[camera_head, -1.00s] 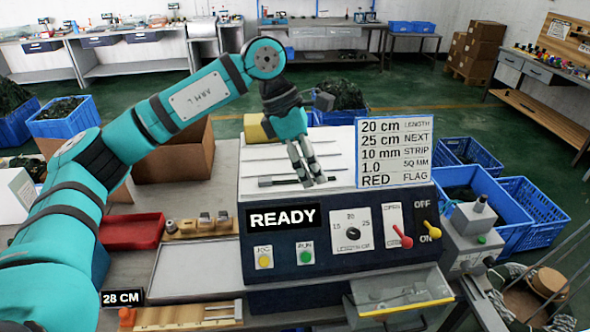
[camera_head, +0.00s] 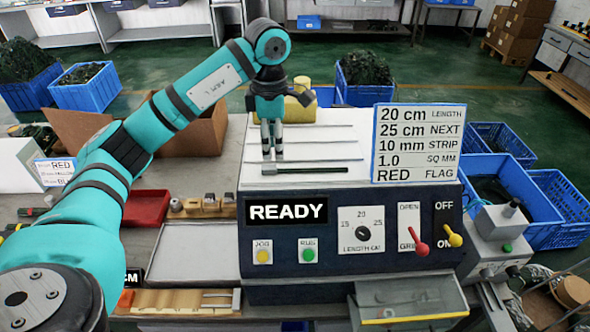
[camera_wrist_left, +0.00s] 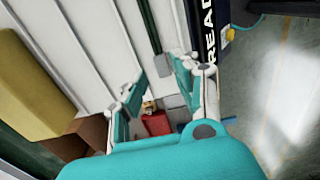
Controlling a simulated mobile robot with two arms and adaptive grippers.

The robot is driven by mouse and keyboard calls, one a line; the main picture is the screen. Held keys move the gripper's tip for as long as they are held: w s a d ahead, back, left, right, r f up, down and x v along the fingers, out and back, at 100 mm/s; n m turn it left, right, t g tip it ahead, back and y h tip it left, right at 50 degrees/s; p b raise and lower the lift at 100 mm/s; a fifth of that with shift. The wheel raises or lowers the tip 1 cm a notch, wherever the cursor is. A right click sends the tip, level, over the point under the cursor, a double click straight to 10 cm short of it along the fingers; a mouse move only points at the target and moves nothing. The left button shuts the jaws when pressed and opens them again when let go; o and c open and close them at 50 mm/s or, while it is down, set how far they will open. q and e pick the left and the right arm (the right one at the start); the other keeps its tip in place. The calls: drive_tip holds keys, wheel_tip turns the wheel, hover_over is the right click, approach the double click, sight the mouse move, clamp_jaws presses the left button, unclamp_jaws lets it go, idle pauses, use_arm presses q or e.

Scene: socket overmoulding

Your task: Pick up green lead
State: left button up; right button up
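My left gripper (camera_head: 272,158) points down over the white sloped top of the machine. It is empty, and in the wrist view its two fingers (camera_wrist_left: 160,88) stand apart. A dark rod (camera_head: 318,170) with a grey left end lies across the machine top, just in front of the fingertips. In the wrist view it shows as a dark green strip (camera_wrist_left: 148,22) beyond the fingers. I cannot tell whether it is the green lead; no other lead is clearly identifiable. My right gripper is not in view.
A sign board (camera_head: 418,143) stands right of the gripper. The front panel (camera_head: 345,240) reads READY and carries a dial, buttons and red and yellow levers. A red tray (camera_head: 147,207), a cardboard box (camera_head: 205,130) and an empty grey tray (camera_head: 190,255) lie to the left.

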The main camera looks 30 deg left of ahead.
sight(273, 167)
use_arm(q)
drive_tip(key=shift+s+f, duration=0.1)
drive_tip(key=shift+f, duration=0.15)
drive_tip(key=shift+s+f, duration=0.1)
drive_tip(key=f+p, duration=0.2)
drive_tip(key=f, duration=0.2)
drive_tip(key=shift+a+f+p, duration=0.2)
drive_tip(key=shift+p, duration=0.2)
drive_tip(key=shift+f, duration=0.25)
drive_tip(key=shift+c, duration=0.4)
clamp_jaws()
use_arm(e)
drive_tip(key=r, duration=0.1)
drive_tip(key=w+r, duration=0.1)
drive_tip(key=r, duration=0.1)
